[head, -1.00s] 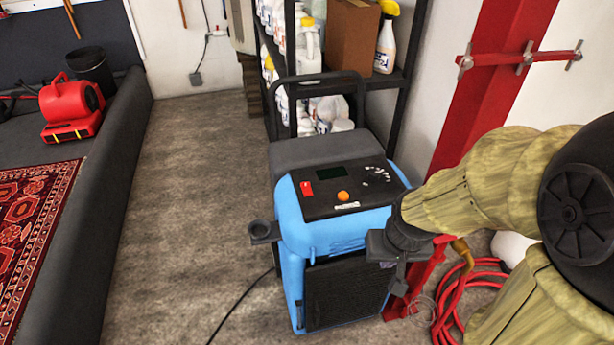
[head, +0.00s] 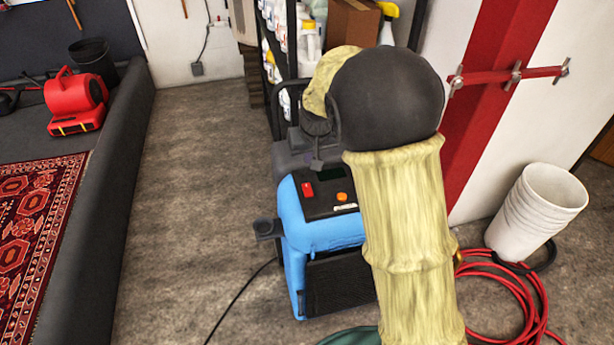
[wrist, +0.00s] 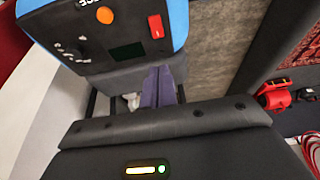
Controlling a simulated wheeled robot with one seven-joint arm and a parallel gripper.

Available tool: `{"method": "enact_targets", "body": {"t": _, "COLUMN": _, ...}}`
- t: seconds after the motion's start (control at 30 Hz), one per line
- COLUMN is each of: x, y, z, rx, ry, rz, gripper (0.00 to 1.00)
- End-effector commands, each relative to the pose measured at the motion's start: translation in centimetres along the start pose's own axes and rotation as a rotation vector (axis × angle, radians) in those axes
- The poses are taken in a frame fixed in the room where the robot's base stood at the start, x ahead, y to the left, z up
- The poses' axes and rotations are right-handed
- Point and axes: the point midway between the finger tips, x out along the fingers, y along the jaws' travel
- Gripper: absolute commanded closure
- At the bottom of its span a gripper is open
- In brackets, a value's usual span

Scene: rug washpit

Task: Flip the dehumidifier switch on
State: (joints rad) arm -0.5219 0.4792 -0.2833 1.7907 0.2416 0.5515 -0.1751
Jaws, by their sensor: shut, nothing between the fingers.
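The blue dehumidifier (head: 292,222) stands on the floor with a dark sloped top panel. A red rocker switch (head: 307,189) sits at the panel's left, beside a small dark display and an orange knob (head: 341,197). The switch also shows in the wrist view (wrist: 156,26); I cannot tell which way it is tipped. My gripper (head: 317,164) hangs over the panel's rear edge, just behind the switch in the picture. In the wrist view its purple fingers (wrist: 160,70) are shut and empty, apart from the switch. My arm hides the panel's right part.
A shelf with bottles and a box (head: 352,28) stands behind. A dark cable runs over the floor. The floor to the left is clear up to the pit wall (head: 105,190).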

Motion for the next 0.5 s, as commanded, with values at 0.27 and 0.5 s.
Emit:
{"method": "enact_targets", "body": {"t": 0.27, "x": 0.2, "y": 0.1, "z": 0.1, "rx": 0.002, "ry": -0.001, "rz": 0.000, "gripper": 1.00}}
{"method": "enact_targets", "body": {"t": 0.5, "x": 2.7, "y": 0.1, "z": 0.2, "rx": 0.002, "ry": -0.004, "rz": 0.001, "gripper": 1.00}}
